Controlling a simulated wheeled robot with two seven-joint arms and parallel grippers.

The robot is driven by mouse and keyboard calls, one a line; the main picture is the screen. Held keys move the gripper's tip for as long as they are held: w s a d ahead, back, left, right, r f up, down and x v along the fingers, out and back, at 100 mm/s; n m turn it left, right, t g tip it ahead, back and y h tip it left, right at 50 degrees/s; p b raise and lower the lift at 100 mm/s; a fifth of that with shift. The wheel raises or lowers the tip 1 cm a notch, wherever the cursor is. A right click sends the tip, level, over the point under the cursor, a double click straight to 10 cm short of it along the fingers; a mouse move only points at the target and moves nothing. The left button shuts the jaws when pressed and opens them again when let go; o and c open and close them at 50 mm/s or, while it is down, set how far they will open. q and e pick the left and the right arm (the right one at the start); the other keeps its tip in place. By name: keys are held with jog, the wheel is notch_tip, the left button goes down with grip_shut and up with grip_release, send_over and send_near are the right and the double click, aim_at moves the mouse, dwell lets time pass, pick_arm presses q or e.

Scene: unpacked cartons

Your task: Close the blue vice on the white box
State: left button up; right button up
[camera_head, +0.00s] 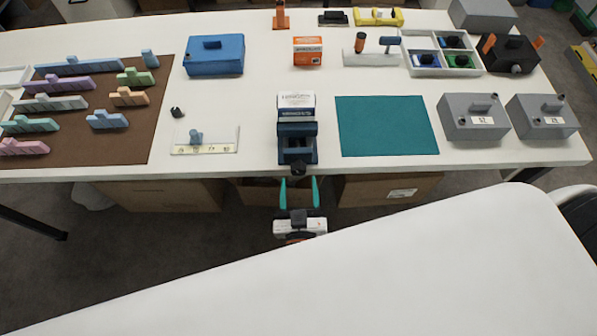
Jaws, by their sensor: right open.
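The dark blue vice (297,150) stands at the front edge of the white table, near the middle. The white box (296,100) with blue print stands upright at the vice's far end. Whether both jaws touch the box cannot be told. A dark knob (298,168) sticks out from the vice's near end, over the table edge. My right gripper (299,181) is open, with two teal fingers pointing at the vice. Its fingertips are just short of the knob, one to each side of it in the picture. My left gripper is not in view.
A teal mat (387,126) lies right of the vice, with grey boxes (474,117) beyond it. An orange box (308,52) stands behind. Cardboard cartons (165,195) sit under the table.

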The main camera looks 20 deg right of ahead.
aim_at(299, 173)
jog(key=shift+x, duration=1.85)
jog(key=shift+s, duration=0.1)
jog(key=c, duration=1)
jog(key=shift+o, duration=0.2)
jog(key=shift+m+p, duration=0.35)
jog(key=shift+m, duration=0.45)
jog(key=m, duration=0.3)
jog(key=o, duration=1)
jog(key=shift+c, duration=0.2)
